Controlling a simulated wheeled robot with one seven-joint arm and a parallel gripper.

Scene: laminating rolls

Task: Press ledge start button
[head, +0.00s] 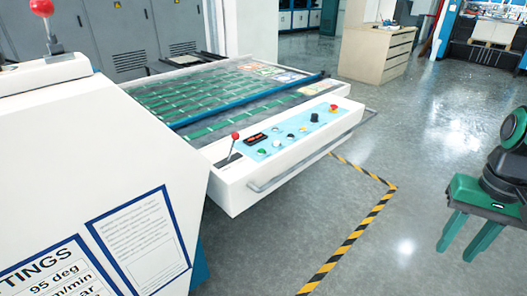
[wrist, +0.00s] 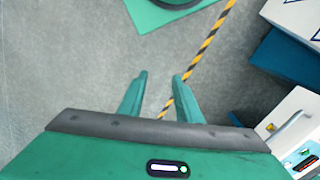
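The white ledge (head: 236,196) at the front of the laminating machine carries a blue control panel (head: 298,131). On it are a green button (head: 262,151), which looks like the start button though no label is legible, small pale buttons, a dark display (head: 256,139), a black knob (head: 314,117) and a red button on yellow (head: 333,107). My gripper (head: 456,252) hangs over the floor, well to the right of the ledge, fingers pointing down. In the wrist view its two fingers (wrist: 160,77) are apart with nothing between them. Part of the panel shows there at the lower right edge.
A red-knobbed lever (head: 235,136) rises at the panel's left end. A grey rail (head: 310,152) runs along the ledge's front. A white housing with settings sheets fills the left. Yellow-black tape (head: 352,238) marks the floor. Open floor lies between my gripper and the ledge.

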